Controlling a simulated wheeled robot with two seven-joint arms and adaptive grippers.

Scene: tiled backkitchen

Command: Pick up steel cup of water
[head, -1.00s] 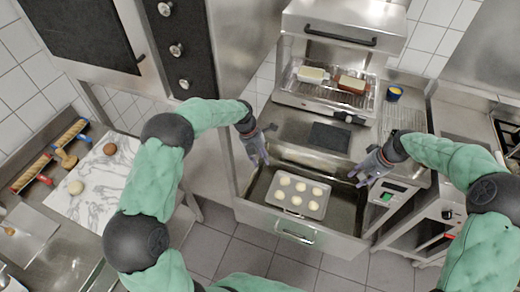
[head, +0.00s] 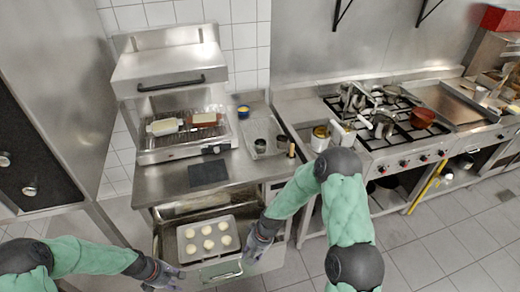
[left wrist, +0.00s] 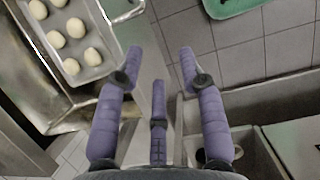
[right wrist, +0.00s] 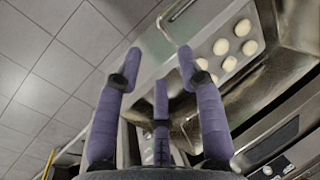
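Two small cups stand on the steel counter to the right of the grill oven: a grey metal-looking cup (head: 260,146) and another cup (head: 282,143) beside it. I cannot make out water in either one. My left gripper (head: 165,275) is at the lower left of the open drawer, well below and away from the cups. My right gripper (head: 258,245) is at the drawer's right front side, also below the cups. In the left wrist view the fingers (left wrist: 160,70) are spread with nothing between them. In the right wrist view the fingers (right wrist: 158,70) are spread and empty.
The open drawer (head: 160,238) holds a tray (head: 232,222) of several pale dough balls. The grill oven (head: 160,75) stands behind, with a dark mat (head: 208,173) in front. A stove with pans (head: 423,117) is at right.

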